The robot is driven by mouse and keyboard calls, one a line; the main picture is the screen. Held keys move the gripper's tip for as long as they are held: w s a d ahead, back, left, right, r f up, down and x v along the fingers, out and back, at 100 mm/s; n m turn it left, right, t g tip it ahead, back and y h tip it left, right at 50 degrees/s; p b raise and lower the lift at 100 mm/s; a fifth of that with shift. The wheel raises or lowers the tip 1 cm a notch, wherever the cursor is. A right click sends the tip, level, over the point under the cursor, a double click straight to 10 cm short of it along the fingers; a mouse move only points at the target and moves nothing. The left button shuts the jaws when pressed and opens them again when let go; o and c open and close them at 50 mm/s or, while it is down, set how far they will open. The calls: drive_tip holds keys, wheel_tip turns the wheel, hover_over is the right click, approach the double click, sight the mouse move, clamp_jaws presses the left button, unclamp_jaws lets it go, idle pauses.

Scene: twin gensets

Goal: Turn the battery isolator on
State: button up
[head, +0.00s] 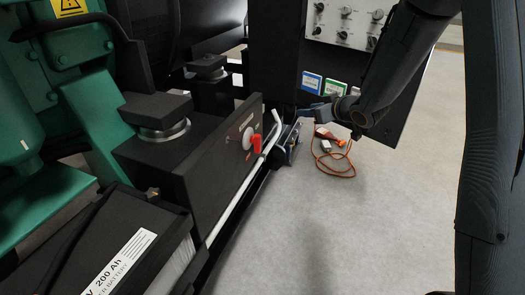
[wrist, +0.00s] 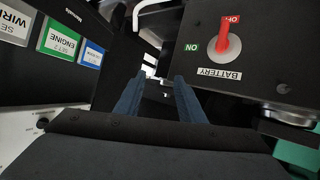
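The battery isolator is a red handle (head: 255,144) on a round white base, on the front of a black box (head: 190,165). In the wrist view the red handle (wrist: 226,38) points up toward a red label that seems to read OFF (wrist: 232,19). A green ON label (wrist: 192,47) is beside it, and a BATTERY plate (wrist: 219,74) is below; the lettering is upside down. My gripper (wrist: 161,78) is open and empty, with two blue fingers apart. In the head view my gripper (head: 308,114) is right of the handle, not touching it.
A pale rail (head: 235,198) runs along the box front. A panel with knobs (head: 347,22) and coloured label cards (head: 311,81) stand behind. A red device with an orange cable (head: 336,160) lies on the floor. The floor at right is clear. A battery (head: 130,250) is at front left.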

drive_tip(key=w+a+f+n+g+y+b, duration=0.1)
drive_tip(key=w+a+f+n+y+b, duration=0.2)
drive_tip(key=a+f+y+b, duration=0.4)
drive_tip(key=n+g+y+b, duration=0.4)
drive_tip(key=b, duration=0.1)
approach(256, 143)
wheel_tip(256, 143, up, 2)
drive_tip(key=w, duration=0.1)
drive_tip(key=x, duration=0.7)
drive_tip(key=shift+a, duration=0.15)
drive_tip(key=shift+w+r, duration=0.1)
drive_tip(key=shift+w, duration=0.05)
drive_tip(key=shift+c, duration=0.4)
clamp_jaws()
